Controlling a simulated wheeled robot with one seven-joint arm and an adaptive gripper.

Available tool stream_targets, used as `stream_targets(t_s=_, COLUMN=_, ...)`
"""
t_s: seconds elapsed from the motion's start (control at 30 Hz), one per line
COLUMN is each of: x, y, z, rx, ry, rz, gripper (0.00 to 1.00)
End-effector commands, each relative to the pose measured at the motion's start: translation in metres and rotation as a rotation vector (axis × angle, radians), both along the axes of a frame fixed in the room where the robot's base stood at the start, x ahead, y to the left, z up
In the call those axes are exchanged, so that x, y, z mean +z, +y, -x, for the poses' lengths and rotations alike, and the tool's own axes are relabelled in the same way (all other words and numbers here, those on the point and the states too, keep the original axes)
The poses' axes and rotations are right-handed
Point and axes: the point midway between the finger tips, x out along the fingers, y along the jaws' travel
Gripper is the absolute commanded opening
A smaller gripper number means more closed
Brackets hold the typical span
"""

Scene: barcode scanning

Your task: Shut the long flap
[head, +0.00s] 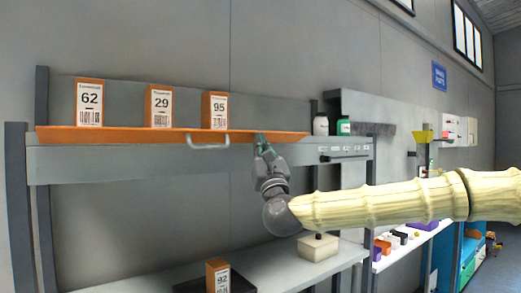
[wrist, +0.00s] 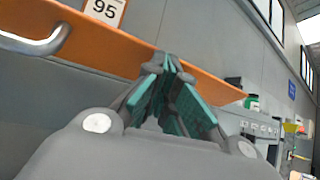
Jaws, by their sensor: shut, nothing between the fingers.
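The long flap is an orange board (head: 110,134) running along the upper shelf, with a grey bar handle (head: 208,142) on its front. In the head view it shows as a thin, nearly edge-on strip; its exact tilt is hard to tell. My gripper (head: 261,140) is at the flap's right part, right of the handle. In the wrist view the flap (wrist: 215,85) crosses behind my green-padded fingers (wrist: 168,64), and the handle (wrist: 38,44) is at upper left. The fingertips meet at the flap's lower edge; whether they touch it I cannot tell. The gripper is shut and empty.
Orange boxes numbered 62 (head: 89,101), 29 (head: 158,106) and 95 (head: 215,110) stand above the flap. White (head: 320,125) and green (head: 343,126) bottles stand to the right. Box 92 (head: 217,275) and a pale block (head: 318,247) are on the lower surface.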

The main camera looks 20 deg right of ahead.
Motion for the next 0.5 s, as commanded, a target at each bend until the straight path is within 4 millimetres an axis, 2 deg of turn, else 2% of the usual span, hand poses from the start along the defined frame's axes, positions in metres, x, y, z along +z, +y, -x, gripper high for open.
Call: stream_targets(t_s=0.5, x=0.0081, y=0.0020, z=-0.0043, rx=0.001, ry=-0.001, rz=0.001, gripper=0.00)
